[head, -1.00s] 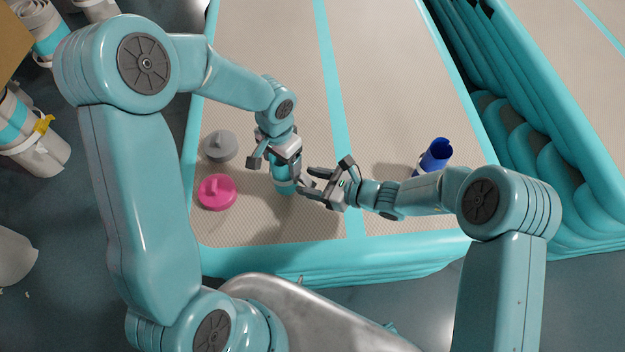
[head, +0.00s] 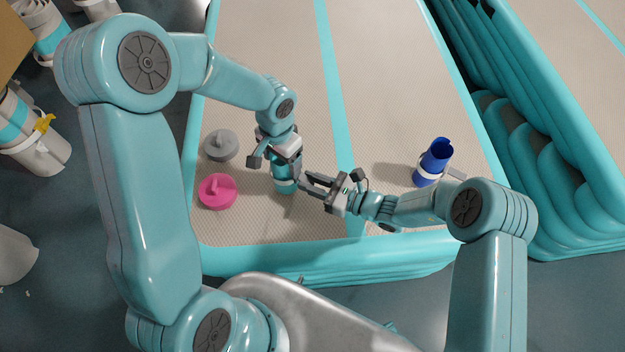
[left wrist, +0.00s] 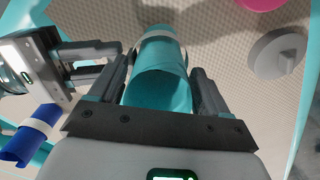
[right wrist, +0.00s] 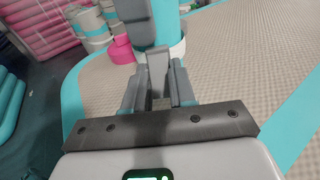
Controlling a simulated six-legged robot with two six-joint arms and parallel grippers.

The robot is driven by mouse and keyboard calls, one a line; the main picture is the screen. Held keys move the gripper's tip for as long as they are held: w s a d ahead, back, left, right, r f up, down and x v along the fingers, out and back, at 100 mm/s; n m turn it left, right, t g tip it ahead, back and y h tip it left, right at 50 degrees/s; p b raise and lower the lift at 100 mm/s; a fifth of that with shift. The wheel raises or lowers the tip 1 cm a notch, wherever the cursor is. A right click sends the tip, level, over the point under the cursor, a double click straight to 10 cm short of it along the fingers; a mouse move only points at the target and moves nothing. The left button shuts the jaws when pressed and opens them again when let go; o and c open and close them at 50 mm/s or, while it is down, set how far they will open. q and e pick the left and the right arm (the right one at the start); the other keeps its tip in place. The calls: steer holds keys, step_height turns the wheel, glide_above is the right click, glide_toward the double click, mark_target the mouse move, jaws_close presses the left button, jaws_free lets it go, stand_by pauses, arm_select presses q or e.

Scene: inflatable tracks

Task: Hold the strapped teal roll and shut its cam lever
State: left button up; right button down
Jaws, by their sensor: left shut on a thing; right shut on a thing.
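The teal roll (head: 286,180) stands upright on the beige mat, with a pale strap round its lower part. My left gripper (head: 284,158) is shut on its upper part from above; in the left wrist view the roll (left wrist: 160,88) is between the fingers. My right gripper (head: 306,181) is at the roll's right side at strap height. In the right wrist view its fingers are shut on a grey piece, seemingly the cam lever (right wrist: 157,66), which sticks out from the white strap (right wrist: 178,50). The lever's exact angle is hard to tell.
A pink disc (head: 217,191) and a grey disc (head: 221,145) lie left of the roll. A blue strapped roll (head: 432,163) stands at the right. Inflated teal walls (head: 520,150) rise beyond it.

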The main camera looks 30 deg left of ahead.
steer(key=shift+a+f+y, duration=0.1)
steer(key=shift+f+y, duration=0.1)
steer(key=shift+y, duration=0.4)
steer(key=shift+a+f+y, duration=0.1)
steer(key=shift+f+y, duration=0.05)
steer(key=shift+y, duration=0.45)
steer(key=c, duration=0.9)
jaws_free()
steer(key=d, duration=0.4)
steer(key=d+f, duration=0.1)
steer(key=d, duration=0.7)
steer(key=shift+f, duration=0.15)
